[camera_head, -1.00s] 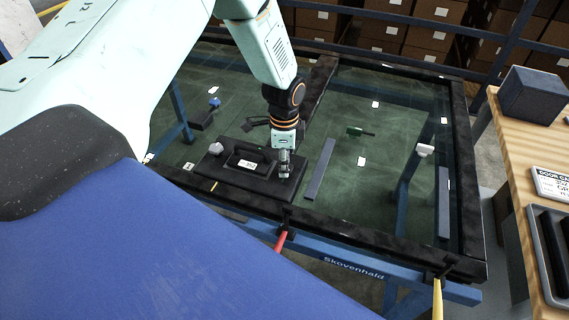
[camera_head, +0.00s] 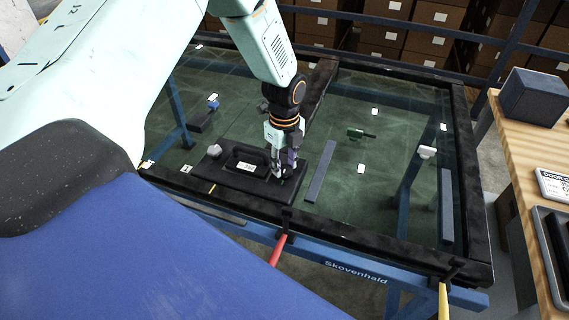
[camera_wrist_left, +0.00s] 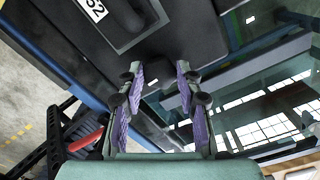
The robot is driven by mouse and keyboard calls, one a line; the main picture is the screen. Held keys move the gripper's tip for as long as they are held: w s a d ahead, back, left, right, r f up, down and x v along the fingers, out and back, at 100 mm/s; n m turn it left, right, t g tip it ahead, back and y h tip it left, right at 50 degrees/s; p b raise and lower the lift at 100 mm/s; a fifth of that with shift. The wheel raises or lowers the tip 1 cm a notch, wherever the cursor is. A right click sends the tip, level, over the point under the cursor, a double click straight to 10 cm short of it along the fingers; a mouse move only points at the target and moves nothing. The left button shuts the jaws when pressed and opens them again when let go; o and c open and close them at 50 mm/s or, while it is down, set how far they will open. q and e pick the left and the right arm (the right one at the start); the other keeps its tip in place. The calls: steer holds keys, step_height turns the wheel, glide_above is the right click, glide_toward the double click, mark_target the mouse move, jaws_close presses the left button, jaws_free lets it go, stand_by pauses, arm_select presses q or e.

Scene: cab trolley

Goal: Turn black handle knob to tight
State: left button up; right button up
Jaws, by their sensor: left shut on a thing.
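A black panel (camera_head: 225,178) with a raised handle (camera_head: 243,153) and a white label lies on the green glass in the head view. A pale knob (camera_head: 214,150) stands near its left end. My left gripper (camera_head: 284,172) points down at the panel's right end, its fingers low around the black handle knob, which they mostly hide. In the left wrist view, the purple-padded fingers (camera_wrist_left: 160,88) stand on both sides of a dark spot by the panel. The knob's own outline is hard to tell there. My right gripper is not in view.
A dark frame (camera_head: 330,239) edges the glass, with a red clamp handle (camera_head: 279,249) and a yellow one (camera_head: 443,300) at the front. A grey bar (camera_head: 320,172) lies right of the panel. A wooden bench (camera_head: 520,130) holds a dark box (camera_head: 533,95).

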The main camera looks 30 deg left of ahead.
mark_target(284, 168)
arm_select(q)
steer(key=shift+m, duration=0.7)
steer(key=o, duration=1.2)
steer(key=shift+a, duration=0.1)
steer(key=shift+c, duration=0.2)
step_height(284, 168, up, 12)
